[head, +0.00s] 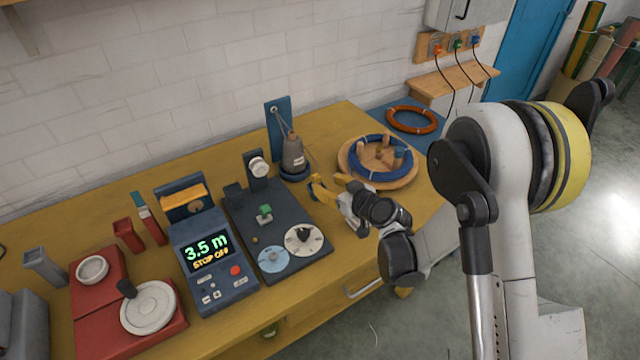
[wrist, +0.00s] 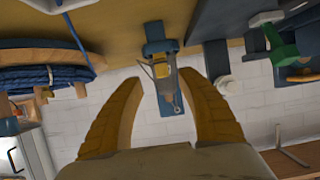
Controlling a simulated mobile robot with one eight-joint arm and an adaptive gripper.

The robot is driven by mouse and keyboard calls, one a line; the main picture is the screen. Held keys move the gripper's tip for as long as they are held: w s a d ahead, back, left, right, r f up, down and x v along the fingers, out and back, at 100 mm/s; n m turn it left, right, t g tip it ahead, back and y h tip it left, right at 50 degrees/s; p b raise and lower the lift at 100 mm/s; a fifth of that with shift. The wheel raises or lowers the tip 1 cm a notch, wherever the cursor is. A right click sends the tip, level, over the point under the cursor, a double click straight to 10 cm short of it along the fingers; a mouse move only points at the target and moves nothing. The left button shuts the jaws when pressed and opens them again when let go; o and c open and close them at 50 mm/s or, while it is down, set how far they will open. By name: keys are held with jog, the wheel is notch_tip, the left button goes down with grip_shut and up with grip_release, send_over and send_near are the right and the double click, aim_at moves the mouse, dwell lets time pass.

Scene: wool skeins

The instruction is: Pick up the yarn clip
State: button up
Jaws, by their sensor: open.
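I cannot tell for sure which piece is the yarn clip; a small green piece (head: 265,213) stands on the dark board (head: 240,205) and also shows at the upper right of the wrist view (wrist: 282,45). My gripper (head: 328,184) is open and empty, above the bench between the dark board and the round wooden winder (head: 408,180). In the wrist view its yellow fingers (wrist: 160,82) stand apart, with a grey cone (wrist: 164,72) beyond, between them in the picture. That cone (head: 293,158) stands before a blue upright plate (head: 279,118).
A blue skein (head: 365,172) lies around pegs on the winder. A brown ring (head: 411,120) lies on a blue mat at the back right. A meter (head: 212,262) reads "3.5 m STOP OFF". A red device (head: 100,325) sits at the left. Bare bench shows along the front edge.

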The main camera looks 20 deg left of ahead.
aim_at(318, 182)
jog(key=b+x, duration=0.1)
jog(key=x, duration=0.2)
jog(key=f+b+x, duration=0.1)
jog(key=x, duration=0.2)
jog(key=shift+a+f+b, duration=0.1)
jog(key=shift+a+b, duration=0.1)
jog(key=shift+b, duration=0.2)
grip_shut()
